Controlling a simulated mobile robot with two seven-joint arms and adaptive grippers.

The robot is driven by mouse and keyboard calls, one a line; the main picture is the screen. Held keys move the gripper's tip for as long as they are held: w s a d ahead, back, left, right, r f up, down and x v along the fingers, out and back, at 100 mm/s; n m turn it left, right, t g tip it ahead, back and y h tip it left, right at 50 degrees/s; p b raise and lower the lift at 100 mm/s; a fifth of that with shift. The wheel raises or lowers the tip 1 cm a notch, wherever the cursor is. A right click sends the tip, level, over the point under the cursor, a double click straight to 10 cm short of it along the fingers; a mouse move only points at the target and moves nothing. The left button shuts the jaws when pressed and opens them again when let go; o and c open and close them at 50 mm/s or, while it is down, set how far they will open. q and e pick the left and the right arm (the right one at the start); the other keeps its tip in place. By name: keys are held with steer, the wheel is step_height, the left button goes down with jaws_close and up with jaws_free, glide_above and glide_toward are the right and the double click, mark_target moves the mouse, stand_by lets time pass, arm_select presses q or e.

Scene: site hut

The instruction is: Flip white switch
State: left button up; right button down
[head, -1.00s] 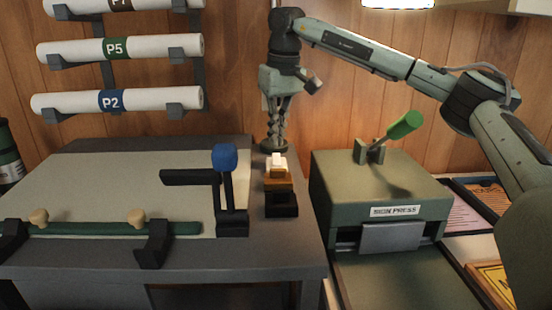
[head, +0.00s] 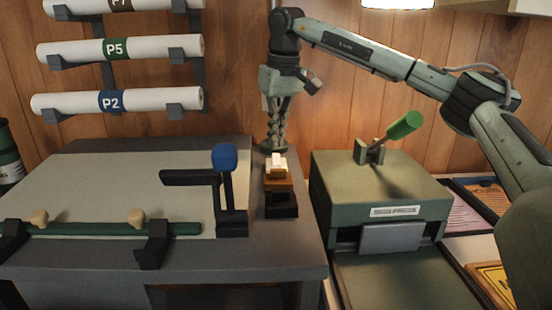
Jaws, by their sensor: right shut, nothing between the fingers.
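The white switch (head: 278,160) sits on top of a small brown and black block on the right side of the grey bench, beside the blue-knobbed lever. My right gripper (head: 277,142) points down just behind the white switch in the picture. Its fingers are shut and empty, and I see no clear contact with the switch. The exact gap in depth is hard to judge. My left gripper is out of view.
A blue-knobbed lever (head: 225,158) stands close left of the switch. A green press (head: 360,180) with a green-handled lever (head: 404,125) stands to the right. Labelled white rolls (head: 150,101) hang on the wooden wall. The pale board (head: 110,180) on the bench is mostly clear.

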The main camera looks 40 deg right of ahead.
mark_target(276, 156)
steer(key=shift+s+f+b, duration=0.1)
steer(key=shift+f+b, duration=0.55)
steer(key=shift+f, duration=0.85)
stand_by(0.7)
step_height(276, 156, up, 3)
steer(key=p, duration=0.2)
steer(key=shift+f+p, duration=0.1)
steer(key=shift+p, duration=0.25)
steer(key=shift+r, duration=2.1)
